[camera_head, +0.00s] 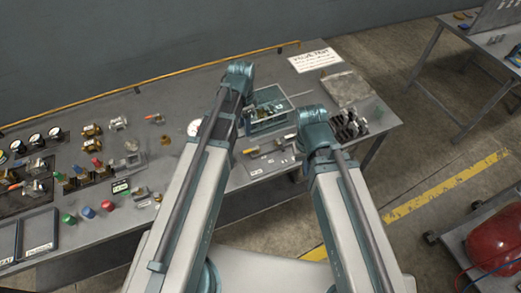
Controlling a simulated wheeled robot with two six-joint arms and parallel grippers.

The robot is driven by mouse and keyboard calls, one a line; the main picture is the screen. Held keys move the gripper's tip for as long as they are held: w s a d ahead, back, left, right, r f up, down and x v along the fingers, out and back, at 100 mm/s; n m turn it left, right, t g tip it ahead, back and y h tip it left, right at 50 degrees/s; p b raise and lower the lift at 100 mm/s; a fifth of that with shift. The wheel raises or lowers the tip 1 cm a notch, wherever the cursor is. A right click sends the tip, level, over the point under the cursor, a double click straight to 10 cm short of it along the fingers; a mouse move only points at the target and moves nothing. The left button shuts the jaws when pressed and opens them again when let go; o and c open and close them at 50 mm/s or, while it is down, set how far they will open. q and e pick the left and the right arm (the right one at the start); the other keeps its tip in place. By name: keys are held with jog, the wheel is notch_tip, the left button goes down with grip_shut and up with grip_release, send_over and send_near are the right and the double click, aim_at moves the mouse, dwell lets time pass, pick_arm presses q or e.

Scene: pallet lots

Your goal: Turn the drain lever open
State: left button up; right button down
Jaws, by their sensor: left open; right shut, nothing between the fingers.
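A grey plate (256,168) on the bench carries a small valve-like fitting with an orange-yellow handle (251,150). It lies between my two arms. Other fittings with red-orange handles (14,185) stand at the far left of the bench. I cannot tell which handle is the drain lever, nor whether it is open or closed. My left arm reaches up past the left side of the plate, and my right arm ends to the right of it. Both grippers are hidden behind my own arm links, and no fingertips show.
A teal-rimmed bin (289,101) with small parts stands behind the plate. A black rack (349,127) is to the right. Gauges (36,139), brass fittings (91,131) and coloured caps (88,212) crowd the left side. A printed sign (315,59) lies at the back.

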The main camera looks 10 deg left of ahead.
aim_at(248, 151)
pick_arm(q)
jog(key=shift+w+d+m, duration=0.1)
jog(key=shift+w+m, duration=0.15)
jog(key=shift+m, duration=0.05)
jog(key=shift+f, duration=0.1)
notch_tip(248, 151, down, 14)
jog(key=b, duration=1.4)
jog(key=shift+r, duration=0.2)
grip_shut()
